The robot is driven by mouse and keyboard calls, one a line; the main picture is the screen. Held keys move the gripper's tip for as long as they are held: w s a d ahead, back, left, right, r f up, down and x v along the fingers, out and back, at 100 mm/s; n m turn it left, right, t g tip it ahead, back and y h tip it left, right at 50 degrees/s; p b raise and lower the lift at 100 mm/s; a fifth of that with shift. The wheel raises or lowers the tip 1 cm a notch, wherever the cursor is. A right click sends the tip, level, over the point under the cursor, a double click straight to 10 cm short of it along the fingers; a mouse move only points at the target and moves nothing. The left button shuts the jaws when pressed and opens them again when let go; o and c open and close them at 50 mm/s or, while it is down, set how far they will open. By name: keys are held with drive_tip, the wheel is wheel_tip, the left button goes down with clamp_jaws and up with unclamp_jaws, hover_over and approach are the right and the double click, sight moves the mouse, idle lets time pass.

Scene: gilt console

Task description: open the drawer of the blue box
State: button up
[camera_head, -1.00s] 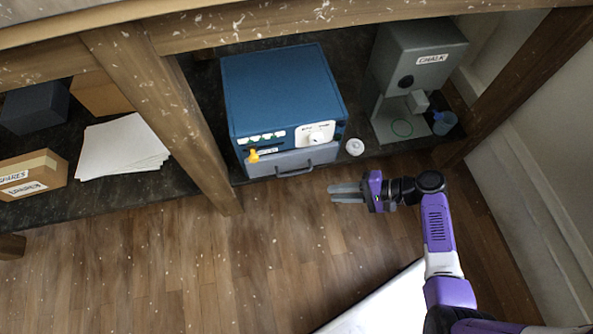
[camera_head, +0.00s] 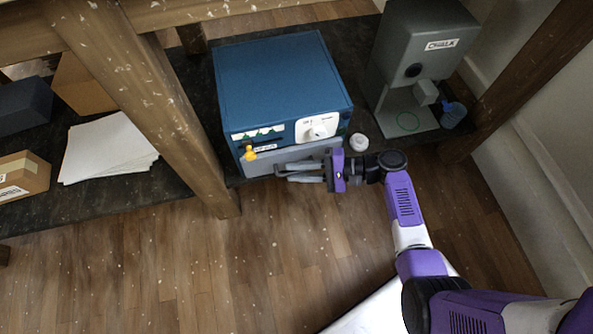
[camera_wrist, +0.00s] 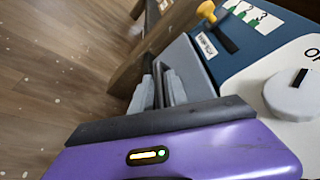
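The blue box (camera_head: 280,82) stands on the dark shelf under the table, its front facing me. Its grey drawer front (camera_head: 257,165) is low on the box and looks closed; it also shows in the wrist view (camera_wrist: 188,62). My gripper (camera_head: 281,172) is at the drawer front, fingers pointing left along it. In the wrist view, the fingers (camera_wrist: 157,78) stand apart on either side of the dark handle bar (camera_wrist: 159,90). I cannot tell whether they touch it. The gripper hides much of the handle in the head view.
A yellow knob (camera_head: 249,153) and a white dial (camera_head: 318,128) sit on the box front. A small white round thing (camera_head: 359,142) and a grey chalk machine (camera_head: 420,60) stand to the right. A wooden leg (camera_head: 150,95) is left of the box. The floor in front is clear.

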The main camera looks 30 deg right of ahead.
drive_tip(key=shift+a, duration=0.15)
clamp_jaws()
idle(1.4)
